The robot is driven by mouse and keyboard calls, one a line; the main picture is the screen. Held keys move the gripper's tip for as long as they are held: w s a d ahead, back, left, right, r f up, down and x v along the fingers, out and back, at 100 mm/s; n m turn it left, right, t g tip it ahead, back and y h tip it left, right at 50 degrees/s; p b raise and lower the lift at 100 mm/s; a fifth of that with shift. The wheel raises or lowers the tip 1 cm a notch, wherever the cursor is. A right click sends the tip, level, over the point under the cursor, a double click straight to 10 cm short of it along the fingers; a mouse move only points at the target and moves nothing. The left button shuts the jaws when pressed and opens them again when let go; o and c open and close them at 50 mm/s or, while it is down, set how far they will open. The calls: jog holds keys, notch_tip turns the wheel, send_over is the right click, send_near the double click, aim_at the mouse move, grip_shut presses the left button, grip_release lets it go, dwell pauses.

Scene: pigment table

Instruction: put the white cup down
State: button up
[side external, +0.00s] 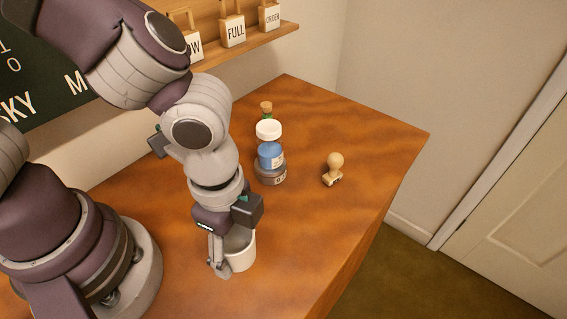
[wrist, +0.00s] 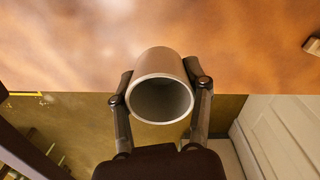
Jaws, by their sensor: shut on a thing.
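The white cup (side external: 241,250) is in my gripper (side external: 222,266) near the front edge of the wooden table, in the side external view. In the wrist view the cup (wrist: 160,85) is between the two dark fingers of my gripper (wrist: 160,83), its open mouth towards the camera. The fingers are shut on its sides. The cup looks empty and upright in the side external view. I cannot tell whether its base touches the table.
A jar stack with blue and white parts (side external: 270,158) stands behind the cup, with a corked bottle (side external: 266,109) behind it. A wooden stamp (side external: 334,168) stands to the right. The wooden table (side external: 320,215) is clear between the cup and stamp. A shelf (side external: 250,43) holds labelled blocks.

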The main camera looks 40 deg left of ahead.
aim_at(250, 287)
jog(key=shift+s+d+r+m, duration=0.2)
jog(key=shift+d+m, duration=0.35)
jog(key=shift+m, duration=0.45)
jog(key=shift+d+f+m, duration=0.15)
jog(key=shift+f+m, duration=0.05)
jog(key=shift+m, duration=0.3)
notch_tip(250, 287, down, 7)
jog(key=shift+f, duration=0.2)
jog(key=o, duration=1.2)
jog(key=shift+f, duration=0.1)
jog(key=shift+c, duration=0.2)
